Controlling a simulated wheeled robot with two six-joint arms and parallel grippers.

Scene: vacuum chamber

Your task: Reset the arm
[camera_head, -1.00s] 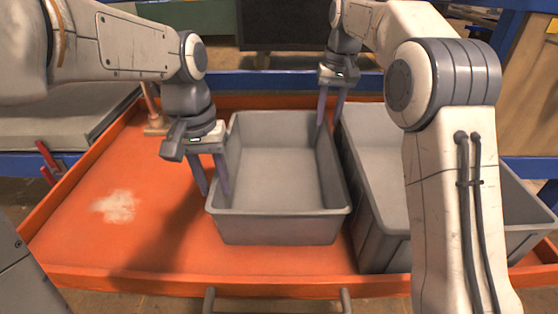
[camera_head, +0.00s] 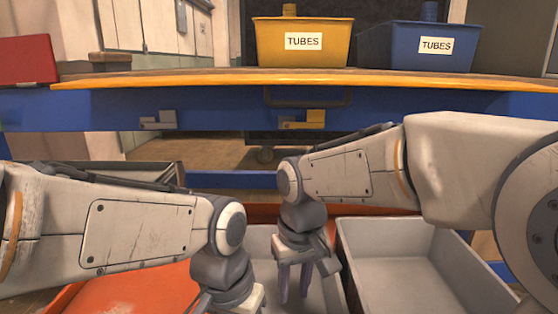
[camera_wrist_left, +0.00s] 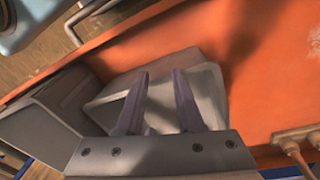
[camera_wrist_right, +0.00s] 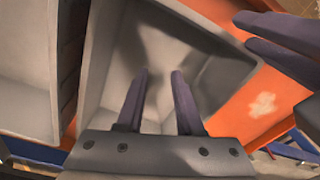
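My right gripper (camera_head: 293,297) is open and empty, with its two purple fingers pointing down over the middle grey bin (camera_head: 258,240). In the right wrist view its fingers (camera_wrist_right: 161,74) stand apart above that bin's inside (camera_wrist_right: 165,45), which looks empty. My left gripper is mostly cut off by the bottom edge of the head view. In the left wrist view its fingers (camera_wrist_left: 160,74) stand apart with nothing between them, over a grey bin (camera_wrist_left: 208,85). The left gripper's fingers (camera_wrist_right: 275,40) also show at the top right of the right wrist view, close to the right gripper.
A second grey bin (camera_head: 400,262) stands to the right on the orange tray (camera_head: 130,290). Behind, a blue-fronted shelf (camera_head: 220,105) carries a yellow bin (camera_head: 303,55) and a blue bin (camera_head: 410,60), both labelled TUBES. A red box (camera_head: 28,60) sits at its left.

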